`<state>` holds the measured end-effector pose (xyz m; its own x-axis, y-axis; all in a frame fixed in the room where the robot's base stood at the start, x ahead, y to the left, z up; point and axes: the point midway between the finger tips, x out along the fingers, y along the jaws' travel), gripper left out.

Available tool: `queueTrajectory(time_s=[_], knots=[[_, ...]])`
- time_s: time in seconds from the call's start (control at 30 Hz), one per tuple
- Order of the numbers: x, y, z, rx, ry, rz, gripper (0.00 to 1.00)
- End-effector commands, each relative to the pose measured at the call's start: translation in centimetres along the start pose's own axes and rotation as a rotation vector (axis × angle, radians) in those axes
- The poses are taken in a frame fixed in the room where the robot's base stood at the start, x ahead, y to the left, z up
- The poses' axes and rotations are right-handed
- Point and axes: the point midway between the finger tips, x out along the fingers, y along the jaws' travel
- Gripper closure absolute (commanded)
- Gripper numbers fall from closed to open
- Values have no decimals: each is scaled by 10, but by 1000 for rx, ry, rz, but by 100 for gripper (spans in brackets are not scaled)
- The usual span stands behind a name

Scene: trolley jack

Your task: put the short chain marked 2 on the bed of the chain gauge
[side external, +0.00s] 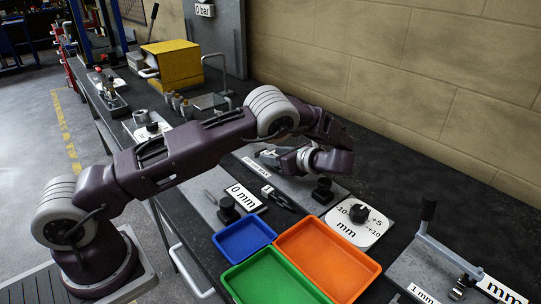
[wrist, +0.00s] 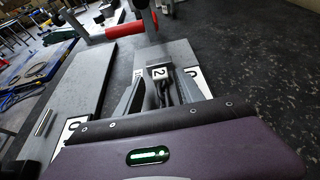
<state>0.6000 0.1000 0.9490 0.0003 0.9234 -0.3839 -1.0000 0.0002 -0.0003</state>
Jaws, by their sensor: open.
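The short chain has a white tag marked 2 (wrist: 159,72). In the wrist view the tag and dark strands show between the two fingers of my gripper (wrist: 163,92), over a grey plate (wrist: 172,54). The fingers stand apart, with space on both sides of the chain; I see no grip on it. In the side view my gripper (side external: 268,156) is low over the bench behind the coloured trays. A small dark piece with a pale tag (side external: 267,190) lies on the bench there, its mark unreadable. I cannot tell which plate is the chain gauge bed.
Blue (side external: 243,241), green (side external: 270,277) and orange (side external: 328,258) trays stand at the front. A dial plate marked mm (side external: 357,222) is right of my gripper, and a plate labelled 0 mm (side external: 246,198) lies left. A red cylinder (wrist: 126,30) shows ahead in the wrist view.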

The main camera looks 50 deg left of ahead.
Motion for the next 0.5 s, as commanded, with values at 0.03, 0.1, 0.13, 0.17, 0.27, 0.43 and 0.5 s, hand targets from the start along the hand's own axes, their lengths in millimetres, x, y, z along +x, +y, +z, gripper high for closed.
queueTrajectory(time_s=[0.03, 0.1, 0.13, 0.17, 0.27, 0.43, 0.5], knots=[[-15, -1, 0, -2, 1, -5, 55], [-36, -1, 0, -2, 1, -6, 55], [-44, -1, 0, -2, 1, -5, 55], [-52, -1, 0, -3, 1, -5, 55], [-75, -1, 0, -2, 1, -4, 55], [-96, 0, 0, -1, 1, -1, 55], [-98, 0, 0, -1, 1, 0, 55]])
